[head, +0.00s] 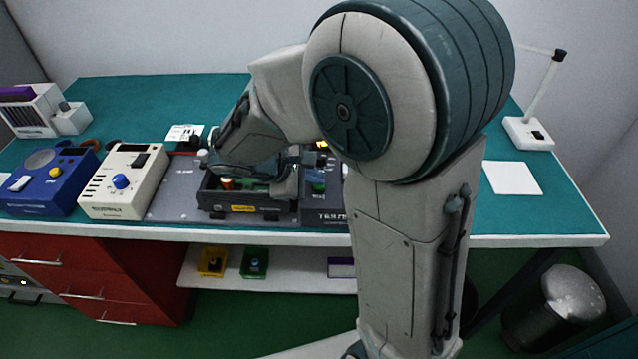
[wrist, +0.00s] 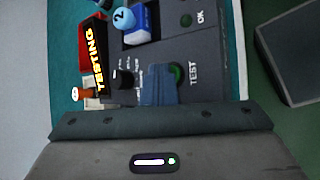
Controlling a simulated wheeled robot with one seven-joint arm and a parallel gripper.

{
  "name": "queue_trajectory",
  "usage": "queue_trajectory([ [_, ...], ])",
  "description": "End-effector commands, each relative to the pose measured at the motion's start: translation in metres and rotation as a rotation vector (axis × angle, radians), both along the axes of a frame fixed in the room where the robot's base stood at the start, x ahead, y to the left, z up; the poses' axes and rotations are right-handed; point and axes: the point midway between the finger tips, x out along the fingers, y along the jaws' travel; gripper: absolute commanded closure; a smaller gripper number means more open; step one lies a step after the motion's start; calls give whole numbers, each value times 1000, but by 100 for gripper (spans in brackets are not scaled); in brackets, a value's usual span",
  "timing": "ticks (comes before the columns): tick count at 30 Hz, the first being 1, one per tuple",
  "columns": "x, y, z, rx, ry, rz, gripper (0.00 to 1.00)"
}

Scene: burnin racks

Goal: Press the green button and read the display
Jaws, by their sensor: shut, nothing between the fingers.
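The green button (wrist: 177,75) sits on a dark panel beside the word TEST; it also shows in the head view (head: 319,188). The display (wrist: 90,60) is lit and reads TESTING in yellow letters. In the head view my arm hides most of it. My gripper (wrist: 158,85) is shut and empty. Its fingertips are right at the button and overlap its edge in the wrist view; I cannot tell whether they touch it. The dark test unit (head: 325,216) stands near the bench's front edge, partly hidden behind my arm.
A black knob (wrist: 122,78), a blue part marked 2 (wrist: 138,20) and a dark OK lamp (wrist: 186,20) are close by. A cream box (head: 125,180) and a blue box (head: 45,182) stand to the left. A white sheet (head: 512,178) lies at right.

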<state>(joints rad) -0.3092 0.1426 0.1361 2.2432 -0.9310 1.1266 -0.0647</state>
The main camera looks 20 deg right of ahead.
Motion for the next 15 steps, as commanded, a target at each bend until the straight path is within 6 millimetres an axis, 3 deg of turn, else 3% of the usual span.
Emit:
queue_trajectory([
  [8, 0, 0, 1, 1, 1, -1, 100],
  [15, 0, 0, 14, 1, 1, -1, 100],
])
